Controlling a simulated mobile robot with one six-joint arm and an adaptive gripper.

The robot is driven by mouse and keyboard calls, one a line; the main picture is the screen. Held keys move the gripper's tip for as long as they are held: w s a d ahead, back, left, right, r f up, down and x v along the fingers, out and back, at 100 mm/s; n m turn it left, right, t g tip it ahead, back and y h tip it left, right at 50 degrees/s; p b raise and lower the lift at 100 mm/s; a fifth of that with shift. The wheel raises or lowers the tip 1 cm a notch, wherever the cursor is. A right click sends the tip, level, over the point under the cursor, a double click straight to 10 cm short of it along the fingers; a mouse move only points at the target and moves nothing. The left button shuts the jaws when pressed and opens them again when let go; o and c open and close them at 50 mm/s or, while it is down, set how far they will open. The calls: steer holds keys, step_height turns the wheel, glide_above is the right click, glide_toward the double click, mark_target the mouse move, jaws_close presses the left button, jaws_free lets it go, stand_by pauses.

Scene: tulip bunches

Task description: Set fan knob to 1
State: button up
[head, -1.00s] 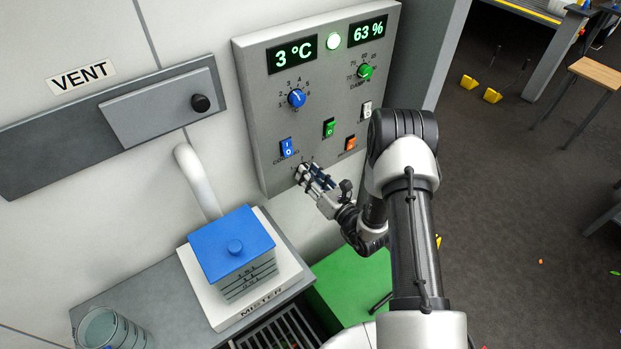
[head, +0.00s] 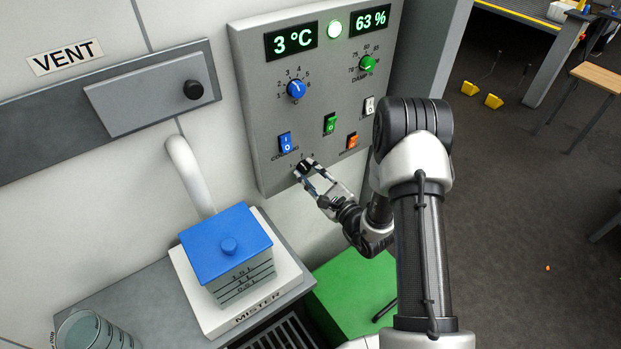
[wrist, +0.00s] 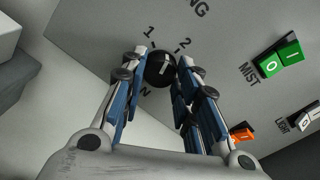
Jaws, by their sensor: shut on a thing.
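The fan knob (wrist: 160,67) is a small black round knob with a white pointer mark, low on the grey control panel. In the wrist view the figures 1 and 2 are printed above it, and its pointer looks tilted up towards the 2 side, though the exact setting is hard to read. My gripper (wrist: 160,72) has one blue-padded finger on each side of the knob and is shut on it. In the head view my gripper (head: 309,171) reaches the panel's lower edge, and its fingers partly hide the knob.
The panel (head: 262,158) also bears a blue cooling knob (head: 296,89), a green damp knob (head: 367,64), and blue, green, orange and white switches. Left and below stands the mister (head: 232,250) with a blue lid on a bench. The vent slider (head: 150,98) is at upper left.

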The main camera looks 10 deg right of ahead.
steer(key=n+b, duration=0.3)
steer(key=n, duration=0.1)
steer(key=shift+f+n, duration=0.15)
steer(key=shift+n, duration=0.15)
steer(key=shift+n+b, duration=1.35)
steer(key=shift+n, duration=0.25)
steer(key=o, duration=1.1)
steer(key=v, duration=1.2)
steer(key=shift+a, duration=0.1)
